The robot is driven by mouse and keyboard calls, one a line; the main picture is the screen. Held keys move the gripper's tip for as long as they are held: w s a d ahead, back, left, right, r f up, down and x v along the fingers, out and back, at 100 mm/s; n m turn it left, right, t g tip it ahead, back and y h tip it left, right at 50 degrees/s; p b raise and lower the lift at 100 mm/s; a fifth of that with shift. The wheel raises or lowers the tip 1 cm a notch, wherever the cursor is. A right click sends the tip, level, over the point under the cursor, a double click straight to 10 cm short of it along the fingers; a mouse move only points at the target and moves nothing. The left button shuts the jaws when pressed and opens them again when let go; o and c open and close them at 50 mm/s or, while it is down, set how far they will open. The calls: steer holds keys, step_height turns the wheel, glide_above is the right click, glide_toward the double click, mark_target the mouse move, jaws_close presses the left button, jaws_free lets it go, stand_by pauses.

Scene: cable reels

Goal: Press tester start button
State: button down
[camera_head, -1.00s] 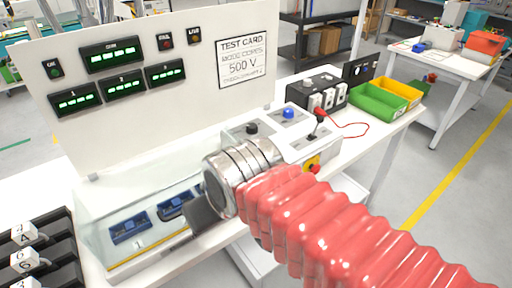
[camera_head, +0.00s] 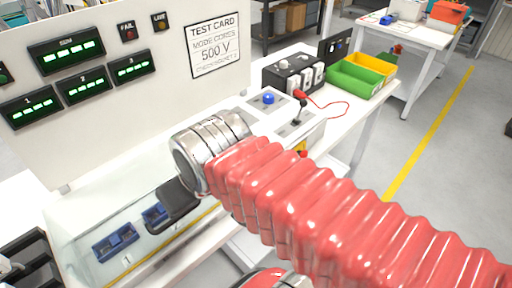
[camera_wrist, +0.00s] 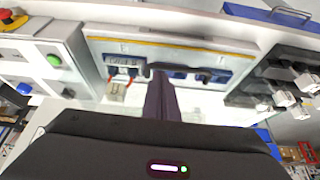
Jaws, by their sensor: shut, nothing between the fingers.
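The tester's control box (camera_head: 312,125) stands right of the test board in the head view. It carries a blue button (camera_head: 268,98) and a black lever. The wrist view shows this box at the left (camera_wrist: 40,65), with a green button (camera_wrist: 54,61), the blue button (camera_wrist: 24,88) and a red emergency stop (camera_wrist: 10,20). The green button is hidden behind my arm in the head view. My gripper (camera_wrist: 160,78) is shut and empty, to the right of the box in the wrist view. In the head view its dark part (camera_head: 177,205) shows above the clear-covered socket tray, apart from the buttons.
The socket tray (camera_head: 85,262) with blue sockets (camera_head: 115,242) lies below my gripper. The test board (camera_head: 130,120) stands behind. A black box (camera_head: 285,75), a green bin (camera_head: 350,80) and a red lead (camera_head: 335,107) are at the right. A black rack (camera_wrist: 280,85) is right in the wrist view.

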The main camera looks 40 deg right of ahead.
steer(key=w+d+m, duration=0.2)
steer(key=m, duration=0.1)
steer(key=w+d+r+m+y, duration=0.1)
steer(key=w+d+m, duration=0.1)
steer(key=m, duration=0.1)
steer(key=w+d+r+m, duration=0.1)
steer(key=w+d+m, duration=0.1)
steer(key=m, duration=0.2)
steer(key=shift+w+d+r+y, duration=0.1)
steer(key=shift+w+d+y, duration=0.15)
steer(key=shift+d+y, duration=0.15)
steer(key=w+d+m, duration=0.1)
steer(key=d+m, duration=0.1)
steer(key=w+d+r+m+t, duration=0.1)
steer(key=d+m, duration=0.1)
steer(key=d, duration=0.1)
steer(key=w+d+m, duration=0.1)
steer(key=w+d, duration=0.1)
steer(key=shift+d+r+m+y, duration=0.15)
steer(key=shift+r+m+y, duration=0.2)
steer(key=shift+m+y, duration=0.05)
steer(key=s+d+f+m+t, duration=0.1)
steer(key=d+m+t, duration=0.1)
steer(key=d+m, duration=0.6)
steer(key=shift+s+d+f+h, duration=0.3)
steer(key=shift+s+d+f, duration=0.1)
steer(key=shift+d, duration=2.65)
steer(key=shift+f, duration=4.4)
